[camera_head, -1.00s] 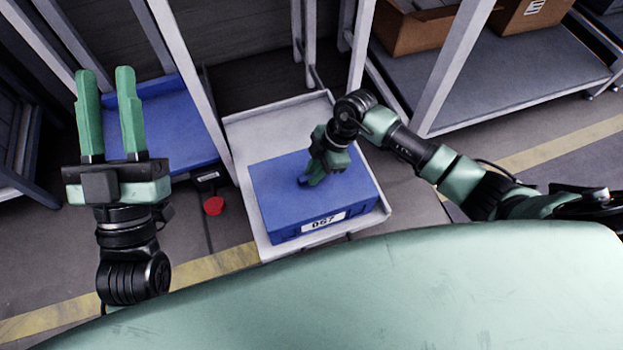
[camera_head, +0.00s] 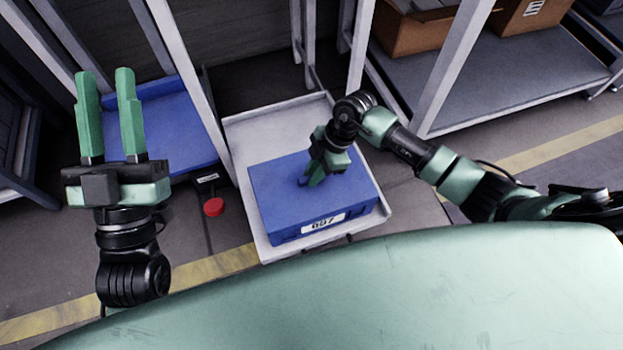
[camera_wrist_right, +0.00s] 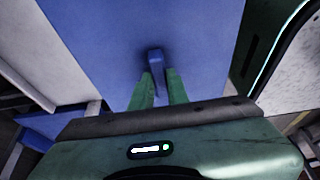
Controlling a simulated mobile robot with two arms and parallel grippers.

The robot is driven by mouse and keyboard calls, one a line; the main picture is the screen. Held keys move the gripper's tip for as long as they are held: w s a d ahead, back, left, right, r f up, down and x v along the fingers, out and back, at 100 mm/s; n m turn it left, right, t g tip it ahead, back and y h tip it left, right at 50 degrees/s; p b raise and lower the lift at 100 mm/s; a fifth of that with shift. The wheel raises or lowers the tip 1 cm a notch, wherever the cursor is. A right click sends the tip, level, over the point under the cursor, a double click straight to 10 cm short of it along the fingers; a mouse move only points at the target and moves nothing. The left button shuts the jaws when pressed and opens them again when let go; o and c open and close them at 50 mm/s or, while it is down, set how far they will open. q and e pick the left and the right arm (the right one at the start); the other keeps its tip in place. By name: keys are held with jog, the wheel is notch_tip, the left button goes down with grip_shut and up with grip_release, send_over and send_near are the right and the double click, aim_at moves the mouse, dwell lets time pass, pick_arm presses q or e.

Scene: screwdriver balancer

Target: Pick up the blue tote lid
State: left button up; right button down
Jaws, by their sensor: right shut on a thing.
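The blue tote lid (camera_head: 284,197) lies flat on top of the blue tote (camera_head: 288,238), which carries a white number label on its front. The tote stands on a pale grey tray-like platform. My right gripper (camera_head: 307,182) points down at the middle of the lid and is shut on the lid's small blue handle. In the right wrist view, the gripper fingers (camera_wrist_right: 160,90) close around the handle (camera_wrist_right: 155,62), with the blue lid (camera_wrist_right: 105,35) filling the view behind. My left gripper (camera_head: 109,78) is open, empty and raised at the left, apart from the tote.
The pale platform (camera_head: 243,135) has free room behind the tote. Grey rack posts (camera_head: 190,75) rise behind it. Another blue surface (camera_head: 180,125) lies behind my left gripper. A red round button (camera_head: 214,207) is left of the platform. A cardboard box (camera_head: 408,32) sits on the right shelf.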

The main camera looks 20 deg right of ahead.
jog(key=shift+r, duration=0.1)
